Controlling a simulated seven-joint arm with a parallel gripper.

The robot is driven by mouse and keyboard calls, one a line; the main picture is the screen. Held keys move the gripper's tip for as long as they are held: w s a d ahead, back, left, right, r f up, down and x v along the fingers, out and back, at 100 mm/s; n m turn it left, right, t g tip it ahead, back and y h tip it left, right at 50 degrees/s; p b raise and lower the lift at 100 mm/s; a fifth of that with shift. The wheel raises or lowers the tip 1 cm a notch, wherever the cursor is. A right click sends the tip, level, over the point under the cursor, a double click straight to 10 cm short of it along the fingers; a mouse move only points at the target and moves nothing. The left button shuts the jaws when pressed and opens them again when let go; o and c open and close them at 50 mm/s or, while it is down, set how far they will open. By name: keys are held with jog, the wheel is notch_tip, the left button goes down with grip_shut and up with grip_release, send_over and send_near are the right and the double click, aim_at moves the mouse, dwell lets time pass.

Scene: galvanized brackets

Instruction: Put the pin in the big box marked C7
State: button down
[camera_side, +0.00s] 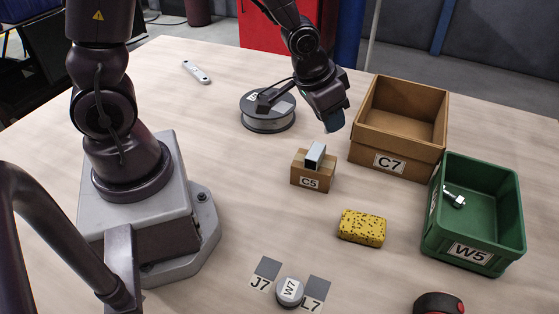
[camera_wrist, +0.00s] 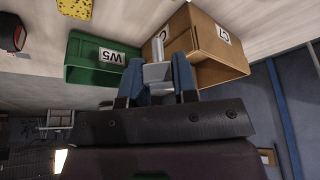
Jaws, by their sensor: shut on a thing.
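The big box C7 (camera_side: 388,162) is an open brown carton at the back right, and it looks empty. It also shows in the wrist view (camera_wrist: 222,35). My gripper (camera_side: 333,122) is above the table, left of C7 and behind the small C5 box. In the wrist view my gripper (camera_wrist: 158,76) has its blue fingers shut on a grey metal piece (camera_wrist: 157,71) with a narrow shaft, which looks like the pin. In the side view the fingers hide this piece. A similar small metal piece (camera_side: 453,198) lies in the green box W5 (camera_side: 472,253).
A small C5 carton (camera_side: 310,184) with a grey metal block (camera_side: 315,154) on top stands before C7. A yellow sponge (camera_side: 362,228), a round W7 piece (camera_side: 289,291) and a grey reel (camera_side: 268,122) lie around.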

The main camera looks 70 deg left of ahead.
aim_at(289, 157)
jog(key=s+a+f+n, duration=0.1)
jog(key=f, duration=0.1)
jog(key=a+f+n+y, duration=0.1)
jog(key=a+f+n, duration=0.1)
jog(key=s+a+f+n, duration=0.1)
jog(key=f, duration=0.1)
jog(key=shift+s+a+f+y, duration=0.15)
jog(key=shift+s+a+y, duration=0.15)
jog(key=shift+y, duration=0.1)
jog(key=s+a+f+n+g+y, duration=0.1)
jog(key=a+f+n, duration=0.1)
jog(key=a+n, duration=0.35)
jog(key=shift+m, duration=0.25)
jog(key=shift+s+a+f, duration=0.1)
jog(key=shift+a+f, duration=0.1)
jog(key=shift+f, duration=1.7)
jog(key=shift+a+f, duration=0.15)
jog(key=shift+f, duration=1.7)
jog(key=c, duration=1.3)
grip_release()
jog(key=shift+f, duration=0.15)
jog(key=shift+o, duration=0.7)
